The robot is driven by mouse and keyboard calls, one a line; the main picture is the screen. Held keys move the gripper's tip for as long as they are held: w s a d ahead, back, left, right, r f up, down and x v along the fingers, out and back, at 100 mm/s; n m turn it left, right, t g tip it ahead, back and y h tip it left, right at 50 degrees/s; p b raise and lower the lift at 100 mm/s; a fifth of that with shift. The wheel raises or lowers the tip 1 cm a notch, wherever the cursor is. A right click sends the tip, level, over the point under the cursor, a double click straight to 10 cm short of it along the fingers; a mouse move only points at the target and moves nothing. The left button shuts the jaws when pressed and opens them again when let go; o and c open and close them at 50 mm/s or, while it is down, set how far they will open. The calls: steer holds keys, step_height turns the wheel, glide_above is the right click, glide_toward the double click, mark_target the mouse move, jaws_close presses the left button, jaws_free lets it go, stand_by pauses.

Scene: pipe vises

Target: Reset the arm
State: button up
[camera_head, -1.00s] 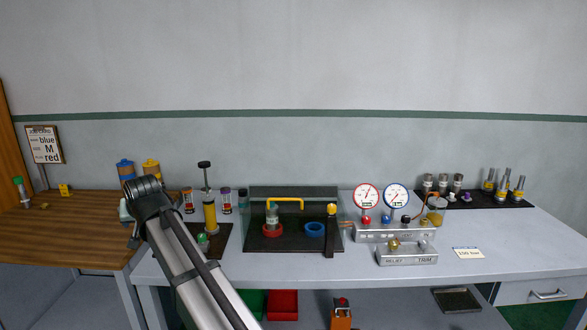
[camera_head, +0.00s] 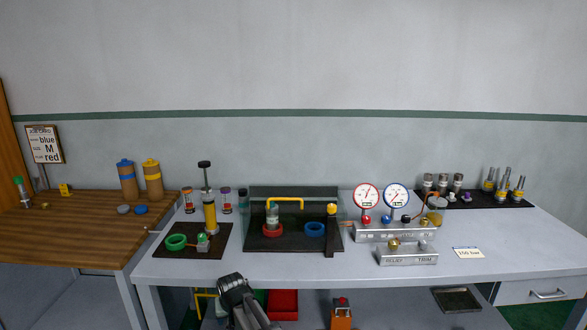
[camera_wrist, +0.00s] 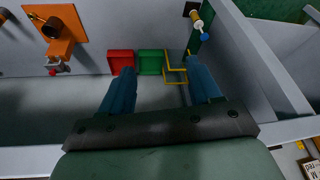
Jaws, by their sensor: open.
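My arm shows at the bottom centre of the head view, with the gripper end (camera_head: 235,283) low in front of the bench's front edge. In the wrist view my gripper (camera_wrist: 157,80) has its two blue fingers spread wide apart, open and empty. Beyond the fingers lie a red bin (camera_wrist: 121,62) and a green bin (camera_wrist: 151,62) below the bench. The fingertips are hidden or too small to tell in the head view.
The grey bench (camera_head: 300,265) carries a pump on a dark mat (camera_head: 185,250), a clear-walled station (camera_head: 260,243), a gauge block (camera_head: 390,232) and a RELIEF/TRIM block (camera_head: 407,255). A wooden table (camera_head: 70,235) stands left. An orange vise (camera_head: 341,317) is below the bench.

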steer(key=s+d+f+g+h, duration=0.1)
steer(key=s+d+f+g, duration=0.1)
steer(key=s+d+f, duration=0.45)
steer(key=s+d+f+m+g, duration=0.1)
steer(key=s+d+f, duration=0.3)
steer(key=d+f, duration=0.5)
steer(key=s+d+f+g+h, duration=0.1)
steer(key=s+d+f+g, duration=0.1)
steer(key=s+d+f, duration=0.45)
steer(key=s+d+f+g, duration=0.2)
steer(key=s+d+f, duration=0.2)
steer(key=s, duration=0.5)
steer(key=s+d+f+m+g, duration=0.1)
steer(key=s+d+f, duration=0.3)
steer(key=s, duration=0.6)
steer(key=s+d+f+m+g, duration=0.1)
steer(key=s+d+f, duration=0.3)
steer(key=s, duration=0.5)
steer(key=shift+s+d+f+g, duration=0.15)
steer(key=shift+d+g, duration=0.75)
steer(key=shift+d, duration=0.35)
